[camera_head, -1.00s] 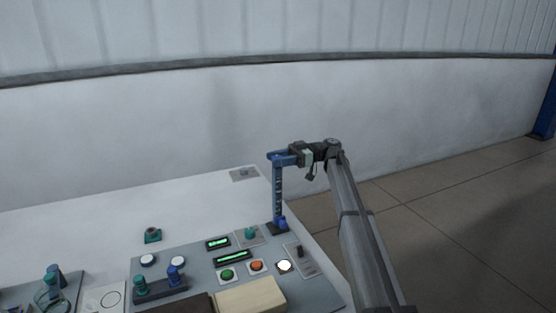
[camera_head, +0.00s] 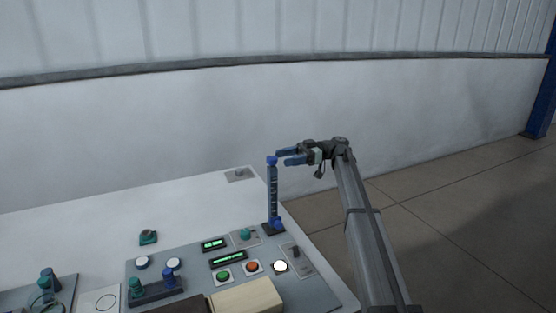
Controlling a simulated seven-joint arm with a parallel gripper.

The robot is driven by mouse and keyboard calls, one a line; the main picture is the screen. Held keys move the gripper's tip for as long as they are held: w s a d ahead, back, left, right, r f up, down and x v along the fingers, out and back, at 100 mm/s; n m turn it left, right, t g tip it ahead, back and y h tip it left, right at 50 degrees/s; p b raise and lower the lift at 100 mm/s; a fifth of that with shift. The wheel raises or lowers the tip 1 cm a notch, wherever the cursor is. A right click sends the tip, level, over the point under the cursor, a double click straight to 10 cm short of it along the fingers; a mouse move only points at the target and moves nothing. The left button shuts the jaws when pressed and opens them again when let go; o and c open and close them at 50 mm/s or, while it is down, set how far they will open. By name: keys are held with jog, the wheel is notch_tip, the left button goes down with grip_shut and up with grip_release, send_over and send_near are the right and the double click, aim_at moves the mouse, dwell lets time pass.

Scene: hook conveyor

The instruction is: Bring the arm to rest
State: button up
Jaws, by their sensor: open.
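A blue upright lever (camera_head: 272,190) stands on a dark base at the panel's far right corner.
The grey control panel (camera_head: 318,296) carries a white button (camera_head: 280,266), a red button (camera_head: 252,267), a green button (camera_head: 223,277) and green displays (camera_head: 228,258). A cream block (camera_head: 247,295) lies in front. The white table (camera_head: 75,225) has bare room behind. Open floor (camera_head: 450,220) lies to the right.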

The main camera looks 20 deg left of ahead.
jog(key=shift+v, duration=1.05)
